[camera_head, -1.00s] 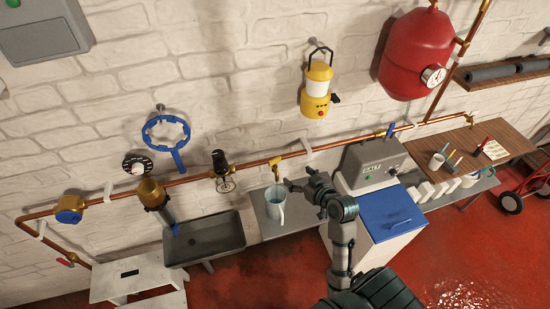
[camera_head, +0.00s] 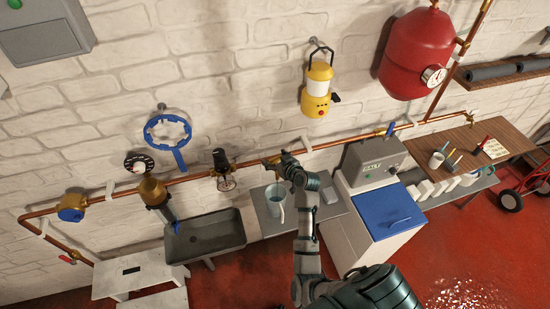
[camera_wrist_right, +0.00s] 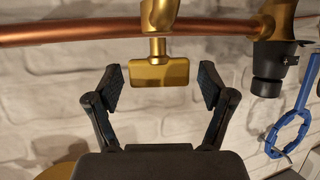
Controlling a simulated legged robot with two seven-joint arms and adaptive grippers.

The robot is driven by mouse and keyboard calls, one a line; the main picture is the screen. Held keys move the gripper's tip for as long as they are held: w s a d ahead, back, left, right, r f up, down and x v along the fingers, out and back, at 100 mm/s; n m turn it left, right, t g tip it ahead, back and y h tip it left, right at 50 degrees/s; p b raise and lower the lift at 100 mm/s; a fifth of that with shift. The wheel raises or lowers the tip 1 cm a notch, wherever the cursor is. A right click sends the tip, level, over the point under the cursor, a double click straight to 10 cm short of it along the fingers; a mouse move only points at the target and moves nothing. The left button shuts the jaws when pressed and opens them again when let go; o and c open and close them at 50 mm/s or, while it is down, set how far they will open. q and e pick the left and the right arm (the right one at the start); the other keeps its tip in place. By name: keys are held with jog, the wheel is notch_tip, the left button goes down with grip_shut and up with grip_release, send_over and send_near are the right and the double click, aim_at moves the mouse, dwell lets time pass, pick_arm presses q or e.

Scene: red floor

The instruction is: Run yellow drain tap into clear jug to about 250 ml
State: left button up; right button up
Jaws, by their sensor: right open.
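The yellow drain tap (camera_head: 269,161) is on the copper pipe, above the clear jug. In the right wrist view its flat yellow handle (camera_wrist_right: 159,72) sits between the two open fingers of my right gripper (camera_wrist_right: 160,84), with a gap on each side. In the head view the right gripper (camera_head: 280,160) is at the tap and partly hides it. The clear jug (camera_head: 275,204) stands upright on a grey shelf below the tap. Its fill level is too small to read. My left gripper is not in view.
A grey sink (camera_head: 205,238) lies left of the jug. A blue-lidded white cabinet (camera_head: 390,215) and grey box (camera_head: 375,160) stand to the right. A black-knobbed brass valve (camera_head: 220,163) sits left of the tap. A yellow lantern (camera_head: 317,88) hangs above.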

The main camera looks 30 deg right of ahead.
jog(key=shift+c, duration=0.2)
jog(key=c, duration=1.1)
jog(key=m+h+p, duration=0.1)
jog(key=h+p, duration=0.1)
jog(key=p, duration=0.1)
jog(key=shift+a+r+m, duration=0.1)
jog(key=shift+r+m, duration=0.15)
jog(key=shift+m, duration=0.15)
jog(key=shift+c, duration=0.2)
jog(key=shift+f+m+h+p, duration=0.2)
jog(key=shift+m+h+p, duration=0.45)
jog(key=shift+h, duration=0.15)
jog(key=o, duration=1.2)
